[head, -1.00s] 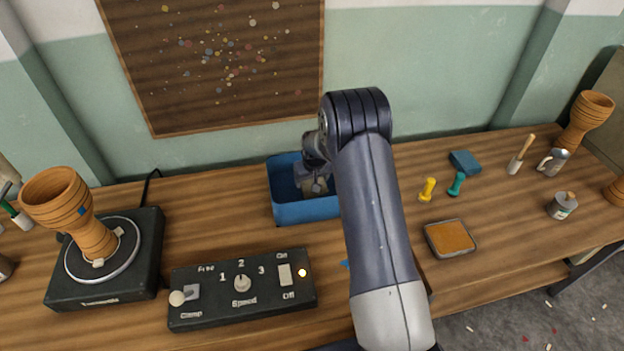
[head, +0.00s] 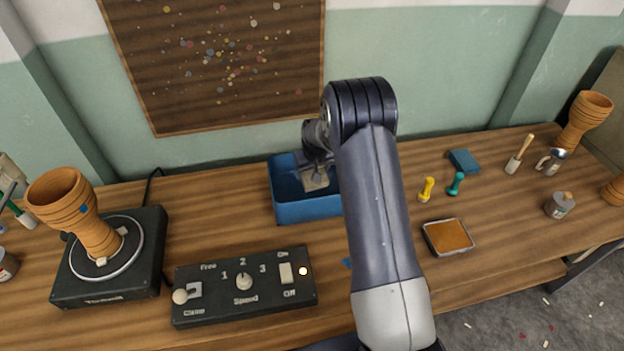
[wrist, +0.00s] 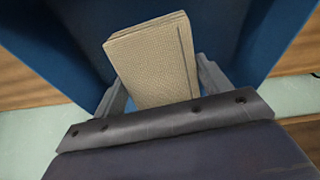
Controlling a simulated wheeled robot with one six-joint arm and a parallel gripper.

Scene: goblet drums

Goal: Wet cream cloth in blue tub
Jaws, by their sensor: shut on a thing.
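The blue tub (head: 306,211) stands on the bench against the wall, left of my arm in the head view. My gripper (head: 314,180) points down at the tub and is shut on the cream cloth (head: 317,183). In the wrist view the folded, woven cream cloth (wrist: 157,60) sits between the two grey fingers of my gripper (wrist: 158,90). The blue walls of the tub (wrist: 60,35) surround it there. The cloth looks dry or wet, I cannot tell. The tub's right side is hidden by my arm, and its bottom is mostly hidden.
A black control box (head: 244,287) with knob and switches is in front of the tub. A goblet drum (head: 80,213) stands on a turntable (head: 104,262) at left.

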